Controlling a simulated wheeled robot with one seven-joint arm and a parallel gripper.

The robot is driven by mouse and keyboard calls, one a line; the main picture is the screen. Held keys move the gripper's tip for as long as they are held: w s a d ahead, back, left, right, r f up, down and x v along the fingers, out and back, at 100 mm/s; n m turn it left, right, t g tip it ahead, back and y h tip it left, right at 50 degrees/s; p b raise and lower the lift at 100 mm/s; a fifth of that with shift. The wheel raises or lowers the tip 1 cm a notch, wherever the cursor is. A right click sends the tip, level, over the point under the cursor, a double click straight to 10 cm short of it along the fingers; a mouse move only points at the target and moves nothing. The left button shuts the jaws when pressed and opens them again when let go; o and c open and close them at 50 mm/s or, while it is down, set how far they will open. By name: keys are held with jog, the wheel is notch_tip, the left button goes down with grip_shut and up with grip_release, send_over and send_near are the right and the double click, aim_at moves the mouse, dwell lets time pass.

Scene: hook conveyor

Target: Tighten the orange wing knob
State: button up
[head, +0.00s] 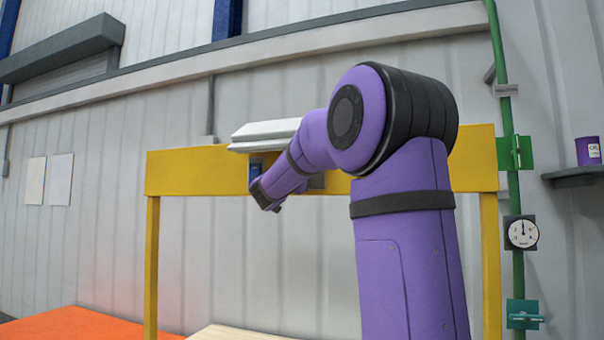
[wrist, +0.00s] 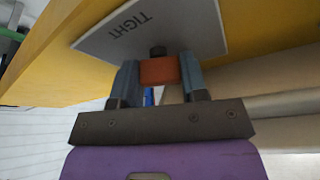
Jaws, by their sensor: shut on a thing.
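The orange wing knob (wrist: 159,71) shows in the wrist view between the two fingers of my gripper (wrist: 160,74). My gripper is shut on it, one finger against each side. A dark stud or nut (wrist: 157,51) sits at the knob's far side, against a grey plate (wrist: 190,30) marked "TIGHT". The plate is on the yellow beam (wrist: 265,20). In the head view my gripper (head: 266,193) is at the yellow beam (head: 200,170), below a pale rail (head: 265,130). The knob is hidden there by my arm.
Yellow posts (head: 151,265) hold up the beam. A green pipe (head: 508,150) with a gauge (head: 521,232) runs down at the right. An orange surface (head: 80,325) and a pale board (head: 235,332) lie low at the front.

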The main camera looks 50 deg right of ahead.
jog(key=o, duration=0.9)
jog(key=v, duration=1.1)
jog(key=shift+w, duration=0.1)
